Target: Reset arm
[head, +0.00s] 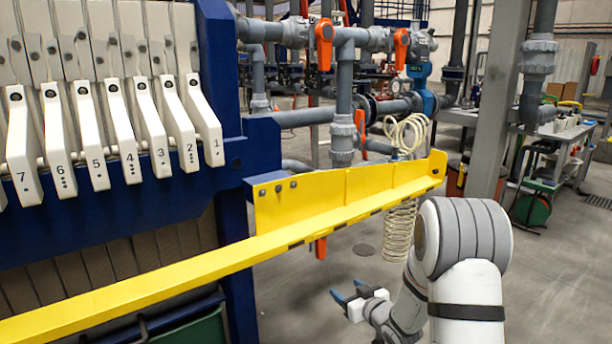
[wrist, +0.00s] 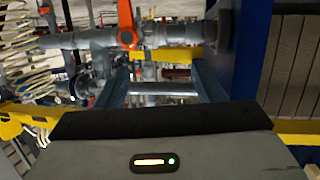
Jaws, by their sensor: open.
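My gripper (head: 347,298) shows low in the head view, right of centre, at the end of my white and grey arm. Its two blue fingers are apart and nothing is between them. It is below the yellow rail and apart from it in the picture. In the wrist view the two blue fingers of my gripper (wrist: 163,88) stand apart, with pipework visible between them.
A filter press with numbered white plate handles (head: 129,140) stands at the left. A yellow rail (head: 345,188) crosses in front. A coiled hose (head: 400,222) hangs behind it. Grey pipes with orange valve handles (head: 324,45) stand behind. Open floor (head: 560,280) lies at the right.

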